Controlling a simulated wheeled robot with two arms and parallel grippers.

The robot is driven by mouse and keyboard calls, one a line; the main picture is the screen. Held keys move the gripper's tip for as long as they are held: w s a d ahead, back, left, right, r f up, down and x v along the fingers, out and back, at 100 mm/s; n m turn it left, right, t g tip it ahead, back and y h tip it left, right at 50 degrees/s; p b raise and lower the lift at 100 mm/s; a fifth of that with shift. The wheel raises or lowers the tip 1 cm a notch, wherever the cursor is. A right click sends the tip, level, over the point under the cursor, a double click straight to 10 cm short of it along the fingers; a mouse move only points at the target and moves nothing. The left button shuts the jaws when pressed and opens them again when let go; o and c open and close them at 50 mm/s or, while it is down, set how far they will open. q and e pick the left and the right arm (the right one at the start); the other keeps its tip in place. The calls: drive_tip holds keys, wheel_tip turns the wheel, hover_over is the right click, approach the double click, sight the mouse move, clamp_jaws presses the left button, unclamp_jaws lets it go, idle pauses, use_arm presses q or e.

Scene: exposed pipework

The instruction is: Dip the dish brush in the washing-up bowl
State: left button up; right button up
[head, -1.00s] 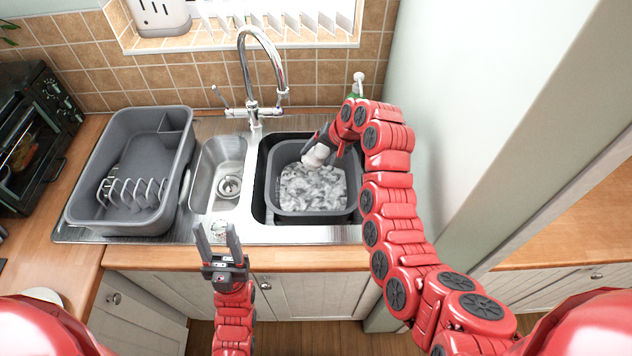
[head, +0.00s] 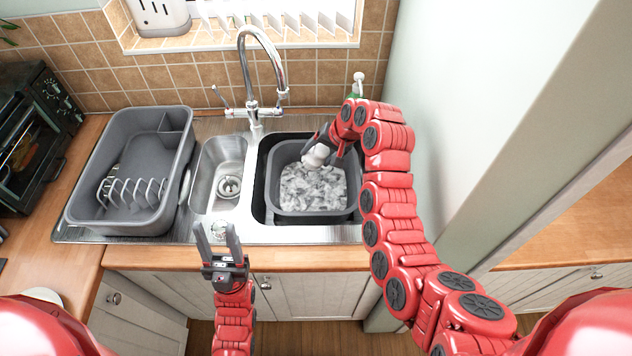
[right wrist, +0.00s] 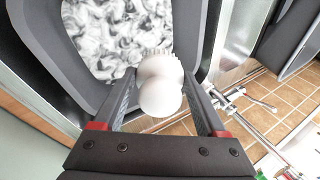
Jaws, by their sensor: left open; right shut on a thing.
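The dish brush (head: 317,154) is white with a rounded head; in the right wrist view it (right wrist: 160,88) sits between the fingers, with bristles at its far end. My right gripper (head: 324,140) is shut on it, over the back part of the bowl; it also shows in the right wrist view (right wrist: 160,100). The grey washing-up bowl (head: 284,208) stands in the right sink basin and holds grey-white suds (head: 312,190). The brush is at the back edge of the suds; I cannot tell whether the bristles touch them. My left gripper (head: 217,236) is open and empty in front of the sink.
A chrome tap (head: 256,115) stands behind the sink. A small steel basin (head: 221,170) and a grey dish rack (head: 150,130) lie to the left. A soap bottle (head: 357,85) is behind my right arm. The wall is close on the right.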

sight(318, 145)
drive_tip(key=shift+r+p, duration=0.4)
drive_tip(key=shift+r, duration=1.65)
